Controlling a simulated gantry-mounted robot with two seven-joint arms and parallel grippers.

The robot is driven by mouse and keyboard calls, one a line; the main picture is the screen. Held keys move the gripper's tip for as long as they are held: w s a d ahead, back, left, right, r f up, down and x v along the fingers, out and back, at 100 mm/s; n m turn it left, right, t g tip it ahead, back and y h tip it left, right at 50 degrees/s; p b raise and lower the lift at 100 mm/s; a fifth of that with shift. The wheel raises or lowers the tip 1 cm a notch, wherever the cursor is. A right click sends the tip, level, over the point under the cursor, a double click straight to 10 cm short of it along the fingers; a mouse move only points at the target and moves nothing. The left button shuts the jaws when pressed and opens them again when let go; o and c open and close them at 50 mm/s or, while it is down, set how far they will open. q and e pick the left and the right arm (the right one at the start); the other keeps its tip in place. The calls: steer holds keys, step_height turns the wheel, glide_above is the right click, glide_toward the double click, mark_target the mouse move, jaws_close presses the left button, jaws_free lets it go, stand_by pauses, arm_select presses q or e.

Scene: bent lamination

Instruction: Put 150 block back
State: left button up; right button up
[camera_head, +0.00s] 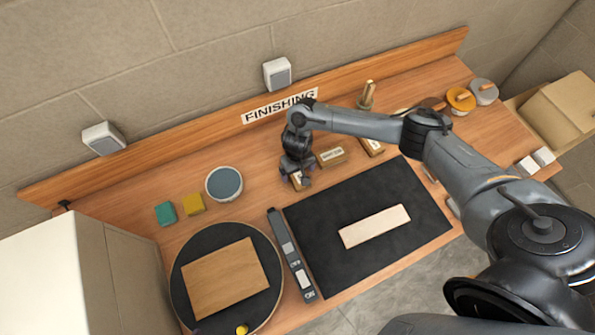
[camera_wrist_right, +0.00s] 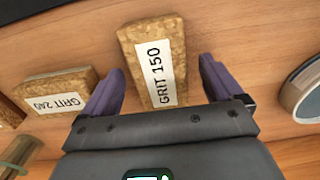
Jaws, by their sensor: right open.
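The cork-coloured block labelled GRIT 150 (camera_wrist_right: 150,65) lies on the wooden bench between the spread purple fingers of my right gripper (camera_wrist_right: 160,85), in the right wrist view. A gap shows on both sides of the block, and the gripper is open. In the head view my right gripper (camera_head: 297,178) is low over the bench's back half, and the 150 block shows only in part under it. A similar block (camera_wrist_right: 62,93), whose label seems to read GRIT 240, lies to the left in the wrist view; in the head view it is right of the gripper (camera_head: 332,157). My left gripper is not in view.
A black mat (camera_head: 320,265) holds a pale wooden board (camera_head: 374,226). A round black turntable (camera_head: 180,290) carries a brown panel. A round blue-grey tin (camera_head: 224,183), teal block (camera_head: 165,213) and yellow block (camera_head: 193,204) stand left. The bench's back board (camera_head: 380,75) runs behind.

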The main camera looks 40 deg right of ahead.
step_height(320, 180, up, 11)
steer(key=p, duration=0.4)
steer(key=s+a+r+n+t+y, duration=0.2)
steer(key=a+n+t, duration=0.15)
steer(key=a, duration=0.85)
steer(key=s+a+r+n+t+y, duration=0.1)
steer(key=s+a+n+t+y, duration=0.2)
steer(key=a, duration=1)
steer(key=s+d+r+g+h, duration=0.1)
steer(key=s+d+h, duration=0.1)
steer(key=s+d, duration=0.5)
steer(key=s+d+r+m+g+h, duration=0.1)
steer(key=s+d+r+h, duration=0.1)
steer(key=s+d, duration=0.5)
steer(key=d+h, duration=0.1)
steer(key=d, duration=0.2)
steer(key=shift+d+g, duration=0.35)
